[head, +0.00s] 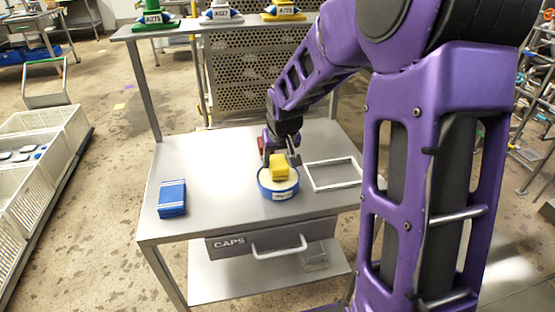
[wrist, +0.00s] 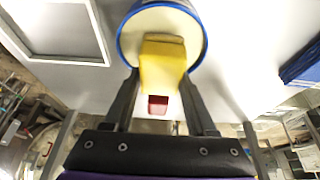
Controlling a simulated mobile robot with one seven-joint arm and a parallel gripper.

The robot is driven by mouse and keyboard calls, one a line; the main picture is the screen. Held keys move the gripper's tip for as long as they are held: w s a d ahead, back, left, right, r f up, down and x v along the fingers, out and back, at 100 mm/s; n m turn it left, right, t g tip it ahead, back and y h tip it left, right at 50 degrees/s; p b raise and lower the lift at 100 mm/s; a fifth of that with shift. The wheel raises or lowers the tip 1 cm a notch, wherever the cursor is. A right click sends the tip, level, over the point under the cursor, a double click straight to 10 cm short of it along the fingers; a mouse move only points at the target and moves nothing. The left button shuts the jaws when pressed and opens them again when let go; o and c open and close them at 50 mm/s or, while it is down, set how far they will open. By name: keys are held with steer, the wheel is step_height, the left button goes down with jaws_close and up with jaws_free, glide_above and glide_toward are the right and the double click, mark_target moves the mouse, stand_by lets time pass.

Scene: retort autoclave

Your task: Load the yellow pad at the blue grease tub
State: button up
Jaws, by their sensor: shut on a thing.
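The yellow pad (head: 279,168) is in my gripper (head: 280,163), over the blue grease tub (head: 278,194) on the grey table. In the wrist view my gripper (wrist: 160,100) is shut on the yellow pad (wrist: 162,62), with one finger on each side. The pad's far end lies over the pale grease inside the blue rim of the tub (wrist: 122,48). A small red part (wrist: 158,104) shows at the pad's near end. I cannot tell whether the pad touches the grease.
A blue box (head: 172,198) lies at the table's left, and a white square frame (head: 333,174) lies right of the tub. A drawer marked CAPS (head: 228,243) is under the front edge. The table (head: 225,155) is clear between box and tub.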

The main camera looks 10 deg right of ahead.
mark_target(278, 160)
steer(key=shift+f+b, duration=0.3)
steer(key=shift+f, duration=0.25)
stand_by(1.2)
steer(key=shift+r, duration=0.1)
steer(key=shift+r+p, duration=2.75)
steer(key=shift+r, duration=0.75)
